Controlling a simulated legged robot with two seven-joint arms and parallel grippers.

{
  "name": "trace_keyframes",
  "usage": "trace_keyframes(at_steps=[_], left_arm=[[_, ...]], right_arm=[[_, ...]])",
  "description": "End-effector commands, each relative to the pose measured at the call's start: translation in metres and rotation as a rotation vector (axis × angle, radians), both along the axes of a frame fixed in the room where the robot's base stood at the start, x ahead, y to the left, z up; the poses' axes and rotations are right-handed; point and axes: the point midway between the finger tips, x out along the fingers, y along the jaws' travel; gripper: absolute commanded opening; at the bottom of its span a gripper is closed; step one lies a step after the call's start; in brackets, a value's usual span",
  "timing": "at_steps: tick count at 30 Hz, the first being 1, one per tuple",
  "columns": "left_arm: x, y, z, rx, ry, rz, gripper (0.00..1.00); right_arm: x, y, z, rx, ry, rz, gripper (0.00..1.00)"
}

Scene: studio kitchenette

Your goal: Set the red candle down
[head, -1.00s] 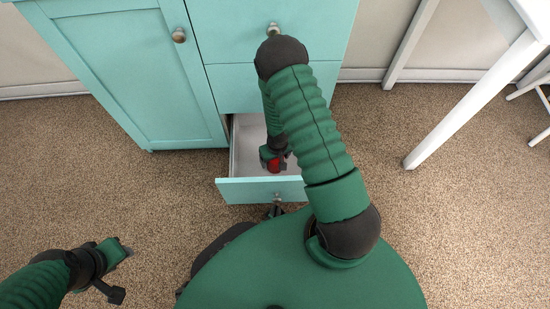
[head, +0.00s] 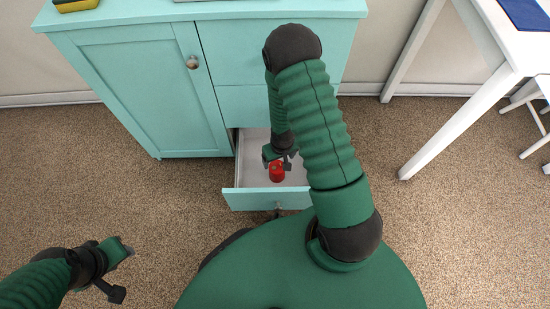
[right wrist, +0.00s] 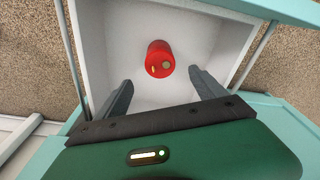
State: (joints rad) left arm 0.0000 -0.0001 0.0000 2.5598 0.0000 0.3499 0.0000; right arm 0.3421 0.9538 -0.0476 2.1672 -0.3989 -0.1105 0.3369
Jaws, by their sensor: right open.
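The red candle (head: 277,172) is in the open bottom drawer (head: 252,199) of the teal cabinet. In the right wrist view the candle (right wrist: 160,59) is on the white drawer floor (right wrist: 125,40), apart from both fingers. My right gripper (head: 281,160) is inside the drawer, just behind the candle. In the wrist view this gripper (right wrist: 158,88) is open and empty, its fingers spread to either side below the candle. My left gripper (head: 122,271) is over the carpet at the lower left, with its fingers apart and nothing between them.
The teal cabinet (head: 140,100) stands behind the drawer. A yellow and dark item (head: 75,5) lies on its top. A white table leg (head: 460,120) and a white chair (head: 538,100) stand at the right. The carpet (head: 110,205) at left is clear.

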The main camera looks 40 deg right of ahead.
Motion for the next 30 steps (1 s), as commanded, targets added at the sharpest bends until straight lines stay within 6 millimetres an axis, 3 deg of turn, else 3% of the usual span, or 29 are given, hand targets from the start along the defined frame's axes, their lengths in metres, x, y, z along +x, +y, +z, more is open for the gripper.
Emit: trace_keyframes(at_steps=[4,7,12,15,20,30], left_arm=[[0.000,0.000,0.000,0.000,0.001,0.000,0.36],[0.000,0.000,0.000,0.000,0.001,0.000,0.36],[0.000,0.000,-0.001,0.000,0.001,0.000,0.36],[0.000,0.000,-0.001,0.000,0.000,0.000,0.36],[0.000,0.000,-0.001,0.000,0.000,0.000,0.36],[0.000,0.000,0.000,0.000,0.000,0.000,0.36]], right_arm=[[0.016,0.014,0.049,-0.027,-0.026,0.046,0.80],[0.022,0.038,0.103,-0.046,-0.049,0.101,0.80],[0.004,0.087,0.183,-0.045,-0.082,0.208,0.80],[-0.012,0.111,0.213,-0.030,-0.098,0.260,0.80],[-0.028,0.129,0.232,-0.014,-0.109,0.303,0.80],[-0.030,0.130,0.234,-0.012,-0.107,0.306,0.80]])
